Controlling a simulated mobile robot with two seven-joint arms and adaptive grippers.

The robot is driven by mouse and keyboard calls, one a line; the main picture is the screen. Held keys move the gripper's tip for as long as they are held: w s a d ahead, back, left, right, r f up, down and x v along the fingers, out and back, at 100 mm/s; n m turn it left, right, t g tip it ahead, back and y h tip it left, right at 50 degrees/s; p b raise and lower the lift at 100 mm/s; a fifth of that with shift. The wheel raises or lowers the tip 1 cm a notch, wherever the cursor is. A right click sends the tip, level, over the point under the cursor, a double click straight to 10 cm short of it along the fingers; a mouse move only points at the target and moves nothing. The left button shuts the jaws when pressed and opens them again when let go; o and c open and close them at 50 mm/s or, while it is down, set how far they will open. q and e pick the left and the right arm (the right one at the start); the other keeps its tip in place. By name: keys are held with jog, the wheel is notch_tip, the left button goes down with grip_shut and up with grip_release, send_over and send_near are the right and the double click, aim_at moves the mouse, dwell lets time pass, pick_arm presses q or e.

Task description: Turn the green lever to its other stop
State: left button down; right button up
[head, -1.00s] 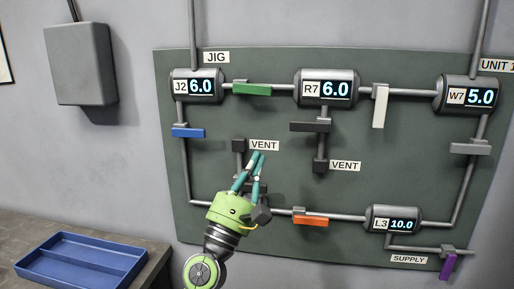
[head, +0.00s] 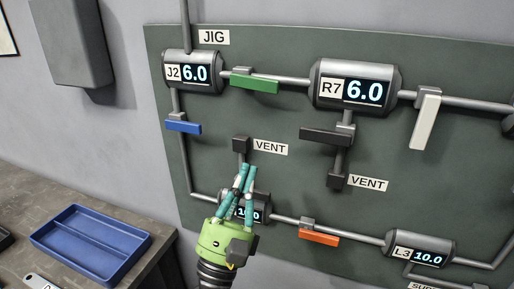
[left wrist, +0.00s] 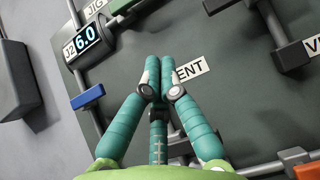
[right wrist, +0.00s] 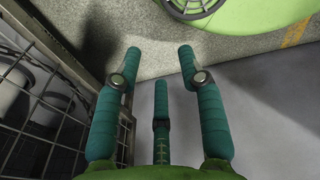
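The green lever (head: 254,83) is a flat bar on the upper pipe between gauges J2 (head: 193,73) and R7 (head: 354,87). It lies roughly along the pipe. Its green edge also shows at the top of the left wrist view (left wrist: 121,6). My left gripper (head: 247,169) is in front of the board, below the green lever and near the upper VENT label, apart from the lever. Its fingertips are together with nothing between them in the left wrist view (left wrist: 160,61). My right gripper (right wrist: 159,52) is open and empty, away from the board.
Blue (head: 183,127), black (head: 325,136), white (head: 425,121) and orange (head: 318,238) levers are on the board's other pipes. A gauge reading 10.0 is partly hidden behind my left gripper. A blue tray (head: 92,243) sits on the bench. A wire-mesh panel (right wrist: 55,105) is left of my right gripper.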

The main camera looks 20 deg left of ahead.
aim_at(268, 91)
pick_arm(q)
jog(key=p+x, duration=0.2)
jog(key=x, duration=0.1)
jog(key=s+r+p+x, duration=0.1)
jog(key=p+x, duration=0.1)
jog(key=x, duration=0.2)
jog(key=p+x, duration=0.3)
jog(key=shift+s+r, duration=0.2)
jog(key=shift+r, duration=0.5)
jog(key=shift+s+d+r+p, duration=0.1)
jog(key=shift+p, duration=0.2)
jog(key=shift+d+r+p, duration=0.15)
jog(key=shift+r+p, duration=0.25)
jog(key=shift+r, duration=0.3)
pick_arm(e)
notch_tip(268, 91, up, 9)
jog(key=s, duration=0.1)
jog(key=shift+s+a, duration=0.3)
jog(key=shift+a, duration=0.15)
jog(key=shift+w, duration=0.15)
